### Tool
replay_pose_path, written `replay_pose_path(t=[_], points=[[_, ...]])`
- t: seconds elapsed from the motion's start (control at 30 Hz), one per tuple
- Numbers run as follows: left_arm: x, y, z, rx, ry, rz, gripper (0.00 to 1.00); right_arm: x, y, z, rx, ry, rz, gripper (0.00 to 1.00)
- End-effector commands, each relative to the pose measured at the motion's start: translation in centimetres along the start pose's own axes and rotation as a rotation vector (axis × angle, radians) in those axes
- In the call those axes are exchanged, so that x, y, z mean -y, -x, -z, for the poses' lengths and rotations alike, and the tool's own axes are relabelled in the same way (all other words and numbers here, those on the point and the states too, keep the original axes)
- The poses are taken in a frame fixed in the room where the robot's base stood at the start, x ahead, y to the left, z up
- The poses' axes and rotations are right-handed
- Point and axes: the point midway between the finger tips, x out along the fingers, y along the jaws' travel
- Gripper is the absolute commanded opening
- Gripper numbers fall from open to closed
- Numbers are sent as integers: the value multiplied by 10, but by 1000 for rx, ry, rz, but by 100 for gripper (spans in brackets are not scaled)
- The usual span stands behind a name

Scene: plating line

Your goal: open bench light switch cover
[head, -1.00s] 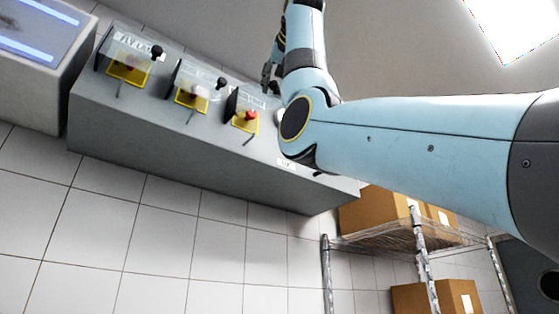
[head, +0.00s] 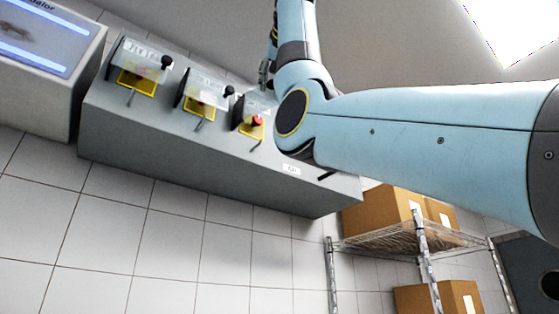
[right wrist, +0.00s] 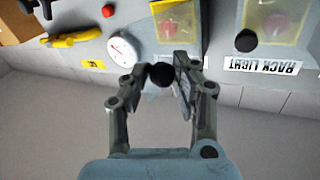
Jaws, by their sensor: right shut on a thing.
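A grey console (head: 200,165) carries three clear switch covers over yellow plates. The rightmost cover (head: 250,105) in the head view has a red button (head: 257,120) under it and lies beside my right arm. My right gripper (head: 264,75) is partly hidden there. In the right wrist view, my right gripper (right wrist: 160,82) is shut on a black ball knob (right wrist: 161,75). Behind it is a clear cover over a yellow plate (right wrist: 178,18). The label near that knob is hidden by the fingers. My left gripper is not in view.
The middle cover (head: 205,92) and left cover (head: 140,65) have black knobs. The wrist view shows a RACK LIGHT label (right wrist: 262,65), a round gauge (right wrist: 124,48) and a yellow handle (right wrist: 72,38). A wire shelf with boxes (head: 385,210) stands at lower right.

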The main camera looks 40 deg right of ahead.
Motion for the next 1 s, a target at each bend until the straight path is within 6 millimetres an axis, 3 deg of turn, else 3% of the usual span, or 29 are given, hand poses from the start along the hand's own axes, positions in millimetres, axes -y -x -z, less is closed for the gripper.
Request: replay_pose_path(t=[0.03, 0.87, 0.9, 1.0], points=[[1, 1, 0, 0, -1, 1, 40, 8, 2, 2, -9, 5, 19, 0], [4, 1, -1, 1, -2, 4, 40, 8, 2, 2, -9, 5, 19, 0], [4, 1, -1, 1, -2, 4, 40, 8, 2, 2, -9, 5, 20, 31], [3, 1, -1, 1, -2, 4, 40, 7, 1, 2, -7, 5, 19, 44]])
